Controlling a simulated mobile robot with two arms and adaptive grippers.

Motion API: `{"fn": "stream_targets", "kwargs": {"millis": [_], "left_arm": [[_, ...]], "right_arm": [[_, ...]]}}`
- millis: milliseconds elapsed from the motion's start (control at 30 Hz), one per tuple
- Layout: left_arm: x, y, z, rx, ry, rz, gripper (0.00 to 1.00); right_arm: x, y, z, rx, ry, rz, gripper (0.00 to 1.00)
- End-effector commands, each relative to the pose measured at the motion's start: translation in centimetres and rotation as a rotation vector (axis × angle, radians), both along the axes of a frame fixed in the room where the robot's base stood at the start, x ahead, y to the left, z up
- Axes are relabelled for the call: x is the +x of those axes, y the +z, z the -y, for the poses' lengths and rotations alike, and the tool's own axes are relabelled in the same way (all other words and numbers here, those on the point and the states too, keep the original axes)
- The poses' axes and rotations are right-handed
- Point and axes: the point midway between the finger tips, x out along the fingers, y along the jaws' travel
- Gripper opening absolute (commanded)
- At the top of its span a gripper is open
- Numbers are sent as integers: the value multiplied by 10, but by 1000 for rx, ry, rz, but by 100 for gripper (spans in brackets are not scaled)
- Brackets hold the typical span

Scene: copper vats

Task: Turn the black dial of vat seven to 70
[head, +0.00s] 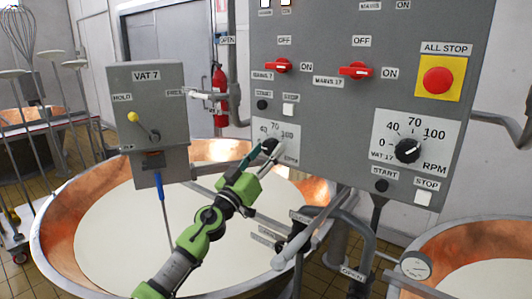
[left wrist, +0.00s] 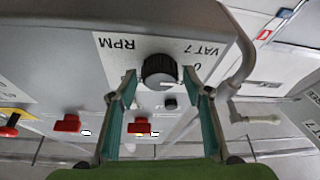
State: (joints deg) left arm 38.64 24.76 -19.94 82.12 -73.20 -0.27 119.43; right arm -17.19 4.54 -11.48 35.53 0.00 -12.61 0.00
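The black dial of vat seven (head: 270,146) sits on a white scale plate marked 40, 70, 100 on the grey control panel. My left gripper (head: 264,155) is at this dial and partly covers it and its plate. In the left wrist view the dial (left wrist: 160,69) lies between and just beyond the fingertips. The teal fingers (left wrist: 160,80) are open, one on each side, with a small gap to the dial. The plate there reads RPM and VAT 7. I cannot tell clearly which number the dial points to. My right gripper is not in view.
A second black dial (head: 407,150), for vat 17, is on the panel's right. Red switches (head: 278,66) (head: 356,71) and an all-stop button (head: 437,80) are above. A grey VAT 7 box (head: 148,105) is left. Copper vats (head: 62,240) and pipes (head: 345,235) stand below.

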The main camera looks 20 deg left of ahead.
Motion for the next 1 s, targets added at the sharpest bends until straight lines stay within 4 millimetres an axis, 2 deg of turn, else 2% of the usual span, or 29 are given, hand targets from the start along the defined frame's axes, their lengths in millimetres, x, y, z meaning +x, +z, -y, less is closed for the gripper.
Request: {"fn": "stream_targets", "kwargs": {"millis": [33,100,567,1000], "left_arm": [[0,0,0,0,0,0,29],[0,0,0,0,0,0,11],[0,-2,-1,63,1,24,11],[1,0,-4,397,2,145,11]], "right_arm": [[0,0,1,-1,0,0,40],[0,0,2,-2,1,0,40],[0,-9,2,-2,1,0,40],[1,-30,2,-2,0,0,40]]}}
